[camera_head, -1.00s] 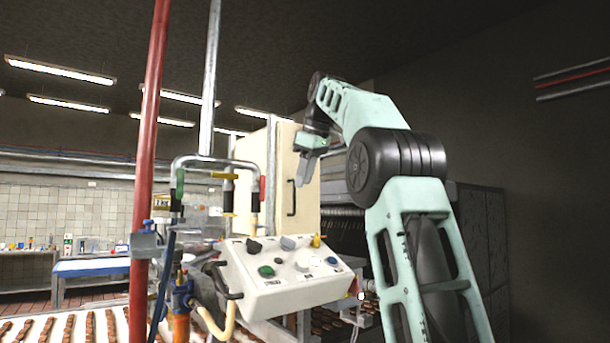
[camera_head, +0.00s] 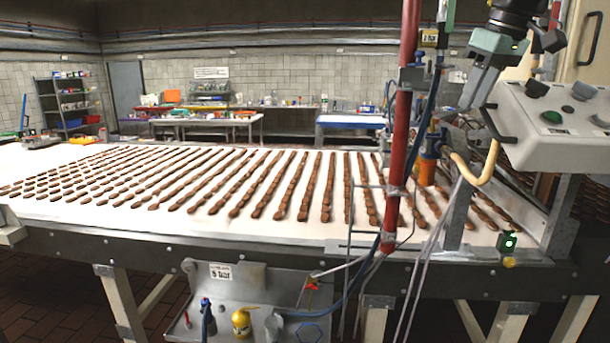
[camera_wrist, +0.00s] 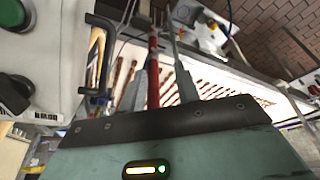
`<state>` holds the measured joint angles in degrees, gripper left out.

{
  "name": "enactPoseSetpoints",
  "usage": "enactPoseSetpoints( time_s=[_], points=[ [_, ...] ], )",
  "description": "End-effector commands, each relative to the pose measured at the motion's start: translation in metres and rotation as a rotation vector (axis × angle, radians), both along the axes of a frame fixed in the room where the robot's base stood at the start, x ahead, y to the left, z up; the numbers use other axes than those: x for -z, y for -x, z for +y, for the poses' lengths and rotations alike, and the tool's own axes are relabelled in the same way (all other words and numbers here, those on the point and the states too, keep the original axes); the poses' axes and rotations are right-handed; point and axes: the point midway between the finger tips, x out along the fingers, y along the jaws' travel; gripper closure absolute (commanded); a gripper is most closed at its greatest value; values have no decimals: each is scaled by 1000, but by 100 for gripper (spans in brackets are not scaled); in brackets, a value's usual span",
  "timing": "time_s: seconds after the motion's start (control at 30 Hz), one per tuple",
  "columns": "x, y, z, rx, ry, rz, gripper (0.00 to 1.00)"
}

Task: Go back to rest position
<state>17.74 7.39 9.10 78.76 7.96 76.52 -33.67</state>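The red pole (camera_wrist: 153,65) shows beyond that gap. The control panel fills the left edge of the wrist view, with a green button (camera_wrist: 14,12). Most of my arm is outside the head view.
A long white conveyor (camera_head: 130,215) carries many rows of brown bars. Hoses and a yellow tube (camera_head: 490,165) run near the pole. Tables and shelves (camera_head: 70,100) stand at the back.

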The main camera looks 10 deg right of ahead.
Motion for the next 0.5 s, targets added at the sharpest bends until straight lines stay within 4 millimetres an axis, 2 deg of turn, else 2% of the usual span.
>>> enactPoseSetpoints(
  time_s=[0.03, 0.13, 0.2, 0.3, 0.37, 0.5],
  points=[
    [29, 5, 33, -29, -11, 27, 68],
    [76, 22, 87, -64, -27, 70, 68],
    [108, 39, 122, -89, -32, 100, 68],
    [155, 73, 167, -122, -31, 145, 68],
    [184, 97, 190, -143, -26, 170, 68],
    [249, 165, 230, -189, 1, 226, 68]
  ],
)
